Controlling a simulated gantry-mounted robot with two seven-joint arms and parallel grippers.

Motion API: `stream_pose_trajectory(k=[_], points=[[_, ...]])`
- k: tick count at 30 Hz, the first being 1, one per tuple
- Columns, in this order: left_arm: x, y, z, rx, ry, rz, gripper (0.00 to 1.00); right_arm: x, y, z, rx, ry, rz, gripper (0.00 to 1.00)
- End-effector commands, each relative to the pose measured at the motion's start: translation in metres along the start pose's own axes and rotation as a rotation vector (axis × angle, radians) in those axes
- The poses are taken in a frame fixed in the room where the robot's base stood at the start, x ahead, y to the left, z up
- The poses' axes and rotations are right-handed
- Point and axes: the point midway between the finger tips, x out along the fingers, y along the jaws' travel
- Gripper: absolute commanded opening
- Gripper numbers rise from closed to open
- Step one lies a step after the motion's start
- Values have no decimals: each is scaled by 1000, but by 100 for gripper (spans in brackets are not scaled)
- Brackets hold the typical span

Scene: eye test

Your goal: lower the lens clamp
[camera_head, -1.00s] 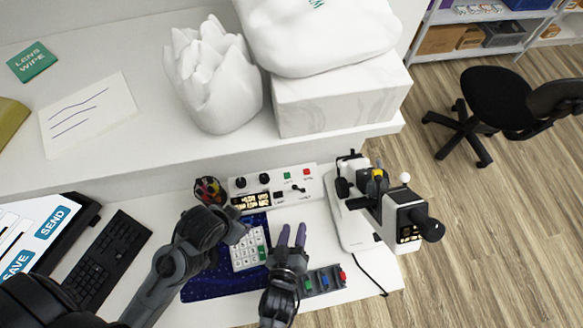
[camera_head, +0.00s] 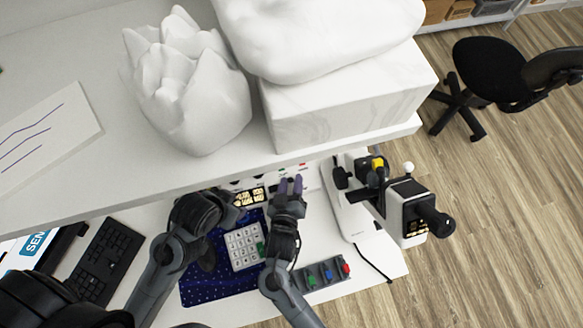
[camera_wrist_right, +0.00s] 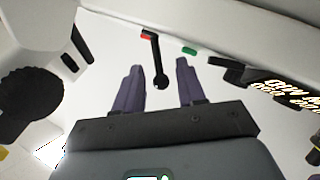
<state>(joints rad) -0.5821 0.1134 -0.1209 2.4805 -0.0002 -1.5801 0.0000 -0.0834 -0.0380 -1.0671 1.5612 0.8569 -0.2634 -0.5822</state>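A white and black lens instrument (camera_head: 407,211) stands at the right of the desk, with black parts and a yellow knob; I cannot tell which part is its lens clamp. My right gripper (camera_head: 290,184) is at the white control box (camera_head: 313,176), left of the instrument. In the right wrist view, its two purple fingers (camera_wrist_right: 160,67) are apart. A black lever (camera_wrist_right: 156,58) with a round end shows between them; I cannot tell whether they touch it. My left gripper (camera_head: 236,200) is beside the box's lit display, its fingers mostly hidden.
A white shelf overhangs the box, bearing a jagged white vase (camera_head: 190,95) and a marble-patterned block (camera_head: 345,105). A keypad (camera_head: 243,247) lies on a blue mat (camera_head: 205,290). A button strip (camera_head: 322,273) and a keyboard (camera_head: 103,262) are nearby.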

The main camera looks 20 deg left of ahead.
Motion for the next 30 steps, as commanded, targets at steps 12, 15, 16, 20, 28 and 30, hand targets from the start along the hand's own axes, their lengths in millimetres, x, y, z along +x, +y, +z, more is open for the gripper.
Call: stream_pose_trajectory(k=[12,15,16,20,28,30], points=[[4,-3,1,11,0,-10,52,17,0,0,1,0,-1,40],[4,-3,1,11,0,-10,52,17,0,0,1,0,-1,40],[4,-3,1,11,0,-10,52,17,0,0,1,0,-1,40],[4,-3,1,10,0,-10,52,17,0,0,1,0,-1,20],[3,-1,0,1,2,-3,52,17,0,0,2,0,-1,0],[2,-1,0,-1,2,-1,52,16,1,-1,7,-2,-4,0]])
